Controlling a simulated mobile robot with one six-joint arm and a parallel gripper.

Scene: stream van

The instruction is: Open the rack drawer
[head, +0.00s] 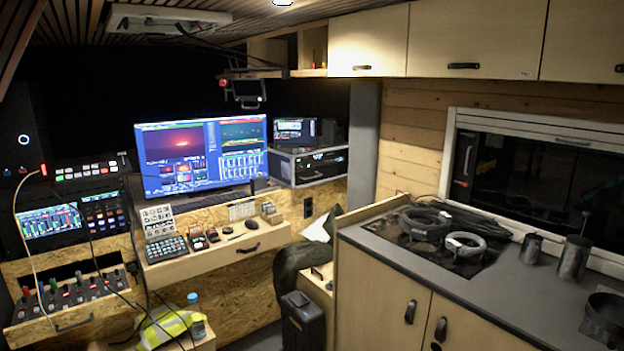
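At the lower left, a wooden rack drawer (38,330) with a dark bar handle (73,323) sits below the rack equipment. Several upright plugs or connectors with coloured ends (66,290) show in it, with a dark opening (58,272) in the wood panel behind. It looks at least partly pulled out; how far I cannot tell. Thin cables hang across its front. A second wooden drawer front (215,258) with a dark handle (248,249) is under the desk. My gripper is not in view.
A yellow vest (170,326) and a bottle (195,315) are on a low surface right of the rack drawer. A dark jacket (298,262) and black case (302,322) stand by the counter (490,284), which holds coiled cables (425,222). Little floor shows.

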